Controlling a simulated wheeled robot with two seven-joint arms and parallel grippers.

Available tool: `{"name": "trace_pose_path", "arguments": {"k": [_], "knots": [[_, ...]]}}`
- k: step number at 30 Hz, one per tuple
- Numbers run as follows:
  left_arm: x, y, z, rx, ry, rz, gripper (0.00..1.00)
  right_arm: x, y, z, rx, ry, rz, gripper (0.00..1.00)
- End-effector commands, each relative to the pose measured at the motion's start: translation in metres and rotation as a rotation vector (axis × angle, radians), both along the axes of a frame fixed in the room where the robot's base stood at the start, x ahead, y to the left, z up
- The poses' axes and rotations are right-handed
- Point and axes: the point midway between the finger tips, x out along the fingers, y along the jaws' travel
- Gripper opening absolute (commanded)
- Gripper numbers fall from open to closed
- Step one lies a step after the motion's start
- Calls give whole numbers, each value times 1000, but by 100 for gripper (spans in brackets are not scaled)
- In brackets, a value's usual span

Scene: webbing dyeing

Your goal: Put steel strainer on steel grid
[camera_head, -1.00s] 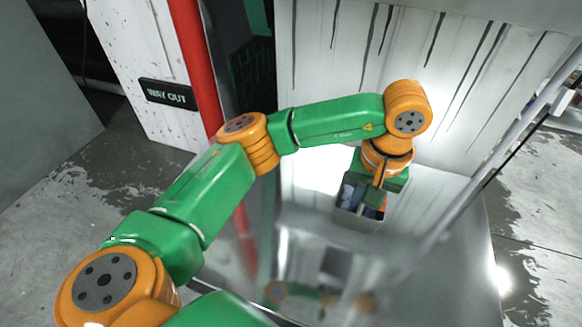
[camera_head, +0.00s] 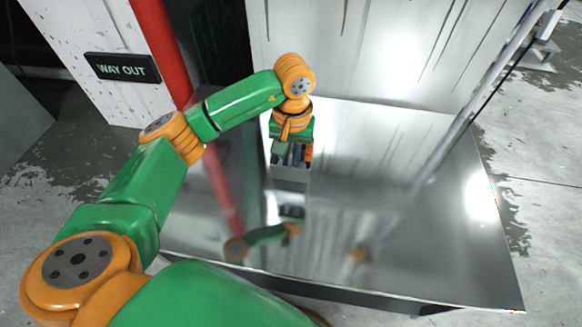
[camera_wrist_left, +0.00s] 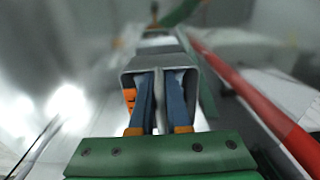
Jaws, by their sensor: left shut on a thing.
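My left gripper (camera_head: 291,156) points down over a shiny steel surface (camera_head: 390,260). It is shut on a grey, box-shaped metal piece, seemingly the steel strainer (camera_head: 289,174). In the left wrist view, the blue fingers of the left gripper (camera_wrist_left: 161,80) reach into the open box of the strainer (camera_wrist_left: 131,64) and pinch a thin grey wall or divider between them. The strainer's underside is hidden, and a reflection shows below it. I cannot make out a steel grid in either view. My right gripper is not in view.
A streaked white panel (camera_head: 350,45) rises behind the steel surface. A red pipe (camera_head: 160,50) and a white board with a "WAY OUT" sign (camera_head: 122,67) stand at the left. A slanted metal bar (camera_head: 475,90) crosses at the right. The surface's right half looks clear.

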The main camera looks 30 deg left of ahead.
Motion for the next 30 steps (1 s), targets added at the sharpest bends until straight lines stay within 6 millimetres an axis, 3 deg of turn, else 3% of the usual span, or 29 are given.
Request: {"name": "trace_pose_path", "arguments": {"k": [1, 3, 14, 15, 18, 30], "knots": [[-1, -1, -14, 0, 4, -2, 0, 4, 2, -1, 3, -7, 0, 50], [-1, -1, -21, -1, 2, -3, 0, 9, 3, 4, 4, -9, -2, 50], [-1, -1, -23, 0, -1, -3, 0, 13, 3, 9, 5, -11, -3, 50], [-1, -1, -24, 0, 0, -3, 17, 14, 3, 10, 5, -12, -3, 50], [-1, -1, -23, 0, 0, -3, 44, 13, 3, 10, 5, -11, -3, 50], [-1, -2, -17, -1, 0, -3, 45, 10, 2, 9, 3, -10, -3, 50]]}}
